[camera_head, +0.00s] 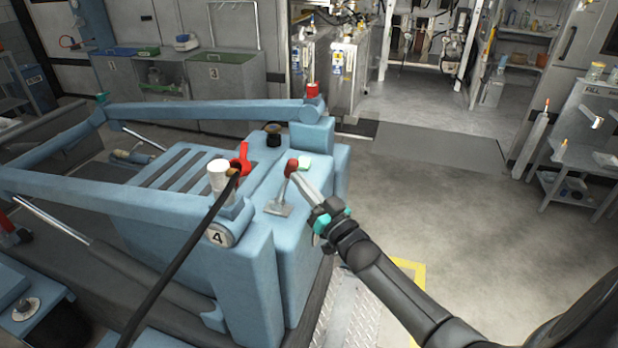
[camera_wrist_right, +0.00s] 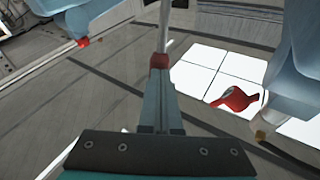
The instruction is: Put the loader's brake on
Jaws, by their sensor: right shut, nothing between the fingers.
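The blue loader (camera_head: 265,265) stands at the left of the head view. A lever with a red knob (camera_head: 291,167) and a pale stem rises from a small plate (camera_head: 279,208) on its top. My right gripper (camera_head: 298,178) is shut and empty, its fingertips right by the knob. In the right wrist view the red knob (camera_wrist_right: 160,62) shows just beyond my shut fingers (camera_wrist_right: 159,78), with the pale stem (camera_wrist_right: 165,28) past it. I cannot tell whether they touch. My left gripper is not in view.
A red handle (camera_head: 241,160) and a white cup-like part (camera_head: 219,176) stand left of the lever. A black hose (camera_head: 185,250) runs down from there. A dark knob (camera_head: 273,134) sits further back. The blue loader arms (camera_head: 210,110) flank the deck. The floor (camera_head: 440,200) to the right is clear.

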